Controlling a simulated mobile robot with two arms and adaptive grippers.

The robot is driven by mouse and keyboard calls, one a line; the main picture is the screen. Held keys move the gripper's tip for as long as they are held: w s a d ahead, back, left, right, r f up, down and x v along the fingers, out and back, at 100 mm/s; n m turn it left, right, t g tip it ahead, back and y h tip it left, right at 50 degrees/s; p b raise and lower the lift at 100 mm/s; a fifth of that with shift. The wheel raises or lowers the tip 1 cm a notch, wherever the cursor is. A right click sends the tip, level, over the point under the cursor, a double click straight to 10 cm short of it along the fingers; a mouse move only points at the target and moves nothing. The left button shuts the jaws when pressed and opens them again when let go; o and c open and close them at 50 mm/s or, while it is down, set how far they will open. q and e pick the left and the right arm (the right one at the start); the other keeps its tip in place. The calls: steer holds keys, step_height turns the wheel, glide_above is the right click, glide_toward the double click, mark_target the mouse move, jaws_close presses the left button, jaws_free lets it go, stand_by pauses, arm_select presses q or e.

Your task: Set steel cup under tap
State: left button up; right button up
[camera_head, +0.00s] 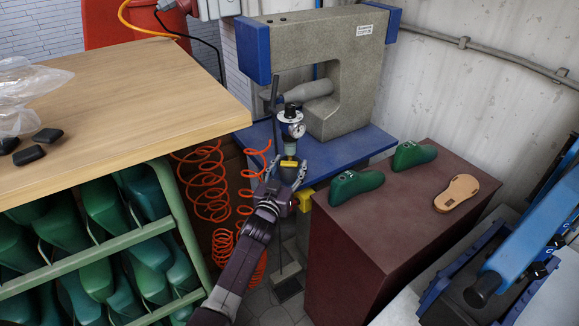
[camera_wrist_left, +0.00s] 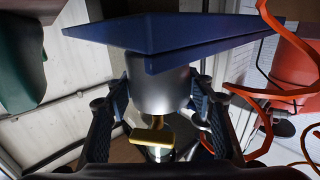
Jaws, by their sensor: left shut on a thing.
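The steel cup (camera_wrist_left: 160,92) is a plain grey cylinder between the two fingers of my left gripper (camera_wrist_left: 158,92), which is shut on it. The left wrist view looks upside down, so the cup's mouth faces the yellow tap (camera_wrist_left: 150,136). The tap overlaps the cup's rim in that view; I cannot tell the exact gap. In the head view the tap (camera_head: 289,163) hangs under the air unit with a round gauge (camera_head: 291,127). My left gripper (camera_head: 288,170) is right below it, and the cup cannot be made out there. My right gripper is not in view.
Orange coiled hoses (camera_head: 205,184) hang just left of my left arm. A blue press table (camera_head: 345,152) stands behind. A dark red cabinet (camera_head: 385,215) with green lasts (camera_head: 355,184) is at the right. A wooden table (camera_head: 130,85) is at the left.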

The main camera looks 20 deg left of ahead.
mark_target(286, 174)
arm_select(q)
steer(key=shift+f, duration=0.3)
stand_by(0.4)
steer(key=o, duration=1.5)
steer(key=shift+s, duration=0.1)
steer(key=shift+s+d+r+p, duration=0.1)
steer(key=shift+s+p, duration=1.5)
steer(key=shift+s, duration=1.1)
steer(key=s+p, duration=0.2)
steer(key=s, duration=0.3)
steer(key=shift+s+p, duration=0.25)
steer(key=shift+p, duration=0.1)
